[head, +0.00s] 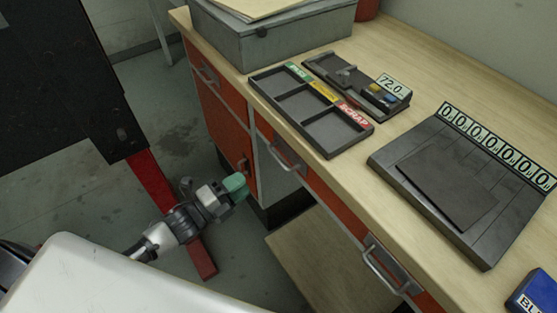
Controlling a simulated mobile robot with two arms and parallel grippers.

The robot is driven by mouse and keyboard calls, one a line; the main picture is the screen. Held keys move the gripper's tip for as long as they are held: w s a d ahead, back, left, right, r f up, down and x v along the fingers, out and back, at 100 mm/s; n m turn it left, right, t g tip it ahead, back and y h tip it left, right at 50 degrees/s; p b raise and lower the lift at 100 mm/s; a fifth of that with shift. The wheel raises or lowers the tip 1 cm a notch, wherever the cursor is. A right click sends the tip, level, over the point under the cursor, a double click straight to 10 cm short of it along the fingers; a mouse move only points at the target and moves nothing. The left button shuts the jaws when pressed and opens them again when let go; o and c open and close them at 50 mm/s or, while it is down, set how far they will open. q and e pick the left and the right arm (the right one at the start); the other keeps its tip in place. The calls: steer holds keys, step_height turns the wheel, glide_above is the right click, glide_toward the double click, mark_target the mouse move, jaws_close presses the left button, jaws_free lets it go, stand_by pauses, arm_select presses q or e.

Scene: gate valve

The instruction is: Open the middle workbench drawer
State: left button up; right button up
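The workbench (342,189) runs diagonally across the head view. The middle drawer (325,192) has an orange front under the wooden top and looks shut. My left gripper (238,184) has green fingertips. It appears below and to the left of the middle handle, in front of the left cabinet, apart from the middle handle. Its finger gap cannot be made out. My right gripper is not in view.
A left drawer handle (208,75), cabinet door handle (242,166) and right drawer handle (384,266) stick out. On top are a grey box (270,43), sorting tray (322,129), gauge unit (350,83), dark digit-labelled panel (465,185) and blue box (534,291). A red-legged black structure (65,85) stands left.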

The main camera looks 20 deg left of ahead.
mark_target(278, 157)
arm_select(q)
steer(key=shift+m+h, duration=0.8)
steer(key=shift+m, duration=0.1)
steer(key=w+d+r, duration=0.1)
steer(key=w+d, duration=0.1)
steer(key=w+d+r, duration=0.2)
steer(key=w+d, duration=0.1)
steer(key=w+d+r+p, duration=0.1)
steer(key=w+d+r, duration=0.1)
steer(key=shift+w+d, duration=0.25)
steer(key=shift+d, duration=0.1)
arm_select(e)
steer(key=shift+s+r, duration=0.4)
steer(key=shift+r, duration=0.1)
arm_select(q)
jaws_close()
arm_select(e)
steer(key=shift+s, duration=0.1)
